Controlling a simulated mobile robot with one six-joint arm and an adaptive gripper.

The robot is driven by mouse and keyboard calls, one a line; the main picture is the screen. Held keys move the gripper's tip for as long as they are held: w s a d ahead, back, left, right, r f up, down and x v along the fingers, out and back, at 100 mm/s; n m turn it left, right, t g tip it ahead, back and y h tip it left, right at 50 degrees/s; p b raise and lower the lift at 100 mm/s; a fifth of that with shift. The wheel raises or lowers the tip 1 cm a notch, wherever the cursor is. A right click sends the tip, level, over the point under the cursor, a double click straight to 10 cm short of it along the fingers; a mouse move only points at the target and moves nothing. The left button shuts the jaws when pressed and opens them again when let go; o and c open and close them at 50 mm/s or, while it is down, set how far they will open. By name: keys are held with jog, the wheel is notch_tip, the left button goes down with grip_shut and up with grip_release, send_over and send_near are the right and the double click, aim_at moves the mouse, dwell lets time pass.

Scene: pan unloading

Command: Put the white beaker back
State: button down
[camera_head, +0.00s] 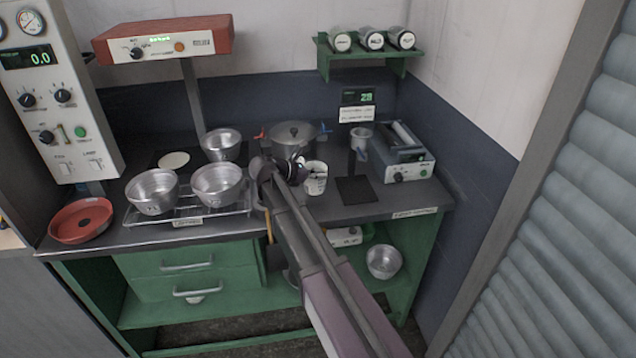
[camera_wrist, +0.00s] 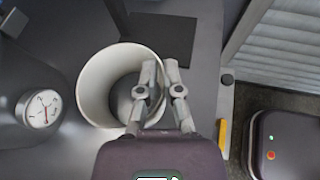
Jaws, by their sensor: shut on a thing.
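The white beaker (camera_head: 316,182) is upright at the right front of the lidded pot, with dark markings on its side. My gripper (camera_head: 296,172) is at its left side in the head view and partly covers it. In the wrist view the beaker (camera_wrist: 90,75) shows from above as a wide open rim. My gripper (camera_wrist: 161,70) is shut on its wall, one finger over the inside and one outside. I cannot tell whether its base touches the counter.
A dark square pad (camera_head: 355,190) lies bare to the beaker's right. The lidded pot (camera_head: 292,142) stands close behind. A pale cup (camera_head: 361,137) and a grey device (camera_head: 402,155) stand at the back right. Metal pans (camera_head: 152,190) sit on a rack at the left.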

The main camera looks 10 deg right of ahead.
aim_at(311, 180)
jog(key=shift+w, duration=0.45)
jog(key=shift+w+d+f+b, duration=0.1)
jog(key=shift+w+f+b, duration=0.15)
jog(key=shift+f+b, duration=0.05)
jog(key=shift+s+f+b, duration=0.1)
jog(key=shift+f+b, duration=1.45)
jog(key=shift+f, duration=0.1)
jog(key=c, duration=0.8)
grip_release()
